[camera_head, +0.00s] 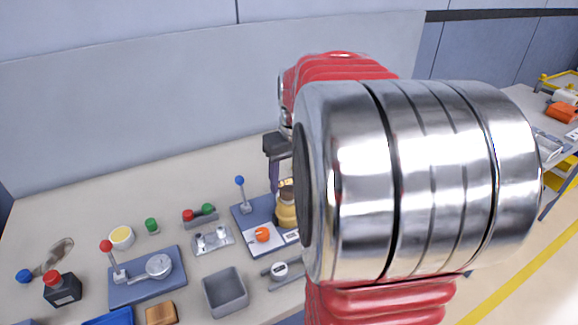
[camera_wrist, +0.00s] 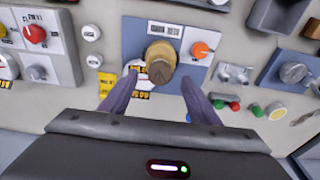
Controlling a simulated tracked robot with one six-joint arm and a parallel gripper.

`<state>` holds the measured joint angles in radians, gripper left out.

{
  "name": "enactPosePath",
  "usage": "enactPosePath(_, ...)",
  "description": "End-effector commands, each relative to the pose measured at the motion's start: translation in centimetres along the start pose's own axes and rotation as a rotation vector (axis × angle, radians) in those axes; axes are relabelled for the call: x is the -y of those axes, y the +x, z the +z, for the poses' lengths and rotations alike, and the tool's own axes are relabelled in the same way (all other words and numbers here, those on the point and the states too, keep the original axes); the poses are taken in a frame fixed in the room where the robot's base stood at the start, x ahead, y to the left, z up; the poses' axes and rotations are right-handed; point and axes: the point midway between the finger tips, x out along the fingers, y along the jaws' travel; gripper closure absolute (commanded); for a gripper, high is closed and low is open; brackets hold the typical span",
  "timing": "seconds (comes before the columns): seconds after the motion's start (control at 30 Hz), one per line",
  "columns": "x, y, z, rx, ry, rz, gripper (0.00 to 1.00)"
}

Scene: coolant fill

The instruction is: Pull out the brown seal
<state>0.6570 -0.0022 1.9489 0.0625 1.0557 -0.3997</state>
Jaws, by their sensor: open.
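A brown seal (camera_wrist: 160,71) sits on top of a yellow-tan round body (camera_wrist: 158,50), on a blue panel in the wrist view. In the head view the tan body (camera_head: 286,212) stands on the blue base plate, partly hidden by my arm, with a brownish part at its top. My gripper (camera_wrist: 161,81) is open, with its two purple-grey fingers reaching toward the seal, one on either side. Nothing is held between them. In the head view my gripper (camera_head: 279,175) shows beside the top of the tan body, partly hidden by my arm.
An orange knob (camera_head: 262,235) and a blue-tipped lever (camera_head: 241,190) share the base plate. A red-tipped lever panel (camera_head: 140,278), a grey bin (camera_head: 225,292) and red and green buttons (camera_head: 200,214) stand to the left. Bare bench (camera_head: 60,215) shows at the back left.

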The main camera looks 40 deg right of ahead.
Motion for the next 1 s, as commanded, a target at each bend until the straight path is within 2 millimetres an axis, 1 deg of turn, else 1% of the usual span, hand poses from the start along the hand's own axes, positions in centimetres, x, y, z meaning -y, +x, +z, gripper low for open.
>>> enactPosePath(0.03, 0.0, 0.8, 0.1, 0.003, 0.000, -0.002, 0.44)
enactPosePath(0.1, 0.1, 1.8, 0.1, 0.003, 0.000, -0.001, 0.44)
enactPosePath(0.3, 0.0, 3.9, 0.0, 0.002, 0.000, -0.001, 0.44)
enactPosePath(0.47, 0.0, 4.6, 0.0, 0.000, 0.000, 0.000, 0.44)
enactPosePath(0.7, 0.0, 4.6, 0.0, 0.000, 0.000, 0.000, 0.44)
enactPosePath(0.77, 0.0, 4.6, 0.0, 0.000, 0.000, 0.000, 0.47)
enactPosePath(1.0, -0.1, 4.6, 0.0, 0.000, 0.002, 0.000, 0.64)
